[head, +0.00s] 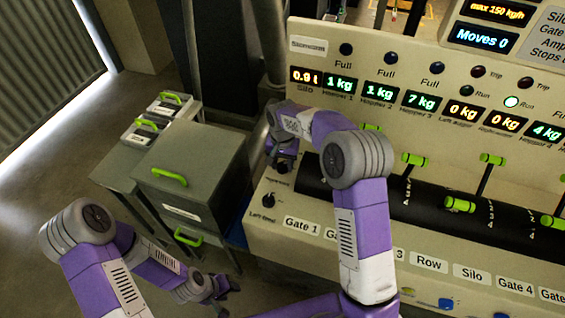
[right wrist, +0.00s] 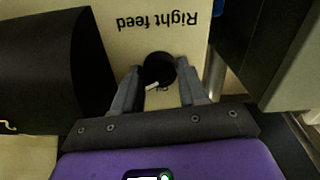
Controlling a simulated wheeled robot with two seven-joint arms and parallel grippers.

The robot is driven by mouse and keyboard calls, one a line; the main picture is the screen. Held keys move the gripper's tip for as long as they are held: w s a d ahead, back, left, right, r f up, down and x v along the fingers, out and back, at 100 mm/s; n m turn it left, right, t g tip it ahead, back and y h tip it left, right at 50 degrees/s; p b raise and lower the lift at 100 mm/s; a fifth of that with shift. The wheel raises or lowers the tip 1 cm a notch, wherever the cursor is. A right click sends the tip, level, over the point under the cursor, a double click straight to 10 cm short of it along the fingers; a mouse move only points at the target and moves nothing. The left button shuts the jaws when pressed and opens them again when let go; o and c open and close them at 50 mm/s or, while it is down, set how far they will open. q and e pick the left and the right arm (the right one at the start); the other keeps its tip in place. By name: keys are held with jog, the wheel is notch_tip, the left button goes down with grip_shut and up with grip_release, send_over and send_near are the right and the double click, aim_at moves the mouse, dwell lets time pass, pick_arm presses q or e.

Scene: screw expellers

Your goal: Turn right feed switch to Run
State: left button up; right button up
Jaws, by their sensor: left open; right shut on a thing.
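The right feed switch (right wrist: 159,68) is a round black knob with a white pointer mark, under an upside-down "Right feed" label (right wrist: 158,20) in the right wrist view. My right gripper (right wrist: 160,84) has a finger on either side of it and is shut on it. The white mark points down and slightly left in that view; the position lettering is mostly hidden. In the head view my right gripper (head: 283,166) is at the panel's left end and hides this switch. My left gripper (head: 222,290) is open, low and away from the panel.
The left feed knob (head: 268,200) is just below my right gripper. A black roller (head: 400,200) with green-handled levers (head: 460,205) runs along the panel to the right. Grey cabinets (head: 190,160) with green handles stand to the left. The floor at far left is clear.

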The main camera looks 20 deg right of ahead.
aim_at(283, 164)
jog(key=o, duration=1.1)
jog(key=shift+c, duration=0.2)
jog(key=shift+r, duration=0.1)
notch_tip(283, 164, up, 8)
jog(key=shift+f+p, duration=0.25)
jog(key=shift+p, duration=0.45)
jog(key=shift+f, duration=0.1)
